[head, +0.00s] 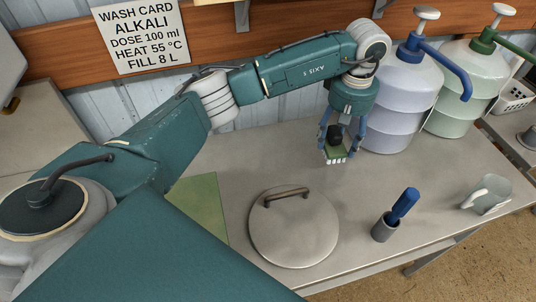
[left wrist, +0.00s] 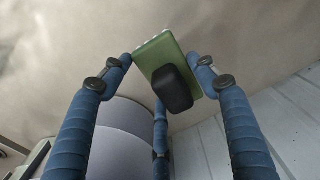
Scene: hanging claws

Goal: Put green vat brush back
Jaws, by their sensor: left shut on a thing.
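The green vat brush (head: 336,153) has a green block, a dark grip and pale bristles that point down in the head view. My left gripper (head: 342,135) is shut on it and holds it over the bench near the wall, left of the pump jugs. In the left wrist view the brush (left wrist: 158,48) sits between the blue fingers of the left gripper (left wrist: 168,70), its black grip toward the camera. Whether the bristles touch the bench is hard to tell. My right gripper is not in view.
A lilac jug (head: 398,100) and a pale green jug (head: 462,95) stand right of the gripper.

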